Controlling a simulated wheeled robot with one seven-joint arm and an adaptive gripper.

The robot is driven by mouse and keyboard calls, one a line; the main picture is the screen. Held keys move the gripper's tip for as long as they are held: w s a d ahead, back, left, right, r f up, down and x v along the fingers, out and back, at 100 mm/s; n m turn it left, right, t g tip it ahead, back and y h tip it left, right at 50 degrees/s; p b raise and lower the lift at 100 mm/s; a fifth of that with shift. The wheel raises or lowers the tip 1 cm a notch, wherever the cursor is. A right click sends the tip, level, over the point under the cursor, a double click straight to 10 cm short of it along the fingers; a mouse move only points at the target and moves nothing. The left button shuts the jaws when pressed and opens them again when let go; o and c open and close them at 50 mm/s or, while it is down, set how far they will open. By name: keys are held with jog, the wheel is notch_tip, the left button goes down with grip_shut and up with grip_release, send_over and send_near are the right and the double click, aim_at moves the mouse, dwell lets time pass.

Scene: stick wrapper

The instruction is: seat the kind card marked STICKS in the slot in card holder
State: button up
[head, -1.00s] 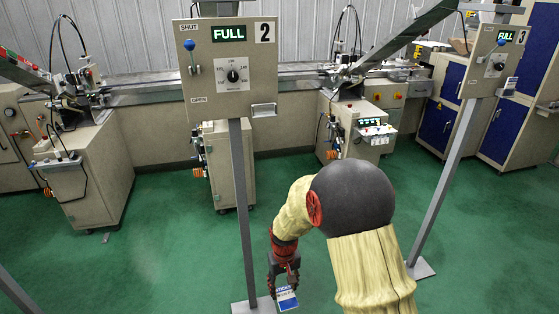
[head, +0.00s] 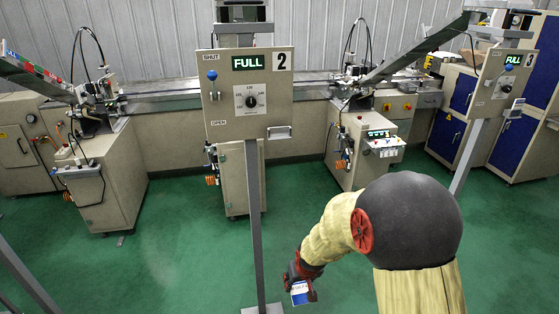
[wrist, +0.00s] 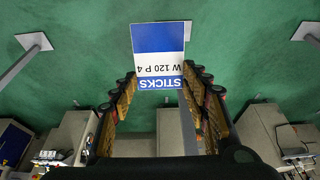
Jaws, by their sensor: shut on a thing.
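The kind card (head: 300,293), white and blue, is held low over the green floor in the head view. In the wrist view the card (wrist: 158,45) shows upside down, with STICKS and W 120 P 4 readable. My gripper (head: 301,277) is shut on its edge; in the wrist view the fingers (wrist: 158,84) stand on either side of the card's STICKS end. A small metal card holder (head: 279,132) sits at the lower right of panel 2 (head: 222,130), well above the gripper and apart from the card. Its slot is too small to make out.
Panel 2's grey post (head: 256,220) stands just left of my gripper. Panel 3 (head: 497,90), at the right, has a holder with a card (head: 514,108) in it. Machine cabinets (head: 365,140) line the back. The green floor (head: 180,255) is open at the left.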

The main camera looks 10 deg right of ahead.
jog(key=w+r+t+p, duration=0.3)
jog(key=w+r+p, duration=0.55)
jog(key=r, duration=0.75)
jog(key=w+r+t+p, duration=0.4)
jog(key=w+r+p, duration=0.2)
jog(key=w+r, duration=0.8)
notch_tip(320, 180, up, 25)
jog(key=t+p, duration=0.2)
jog(key=t, duration=0.5)
send_over(279, 132)
jog(key=s, duration=0.1)
jog(key=shift+d+f, duration=0.1)
jog(key=shift+d, duration=0.1)
jog(key=shift+s+f, duration=0.15)
jog(key=shift+f, duration=4.65)
jog(key=shift+f, duration=0.15)
jog(key=o, duration=1.2)
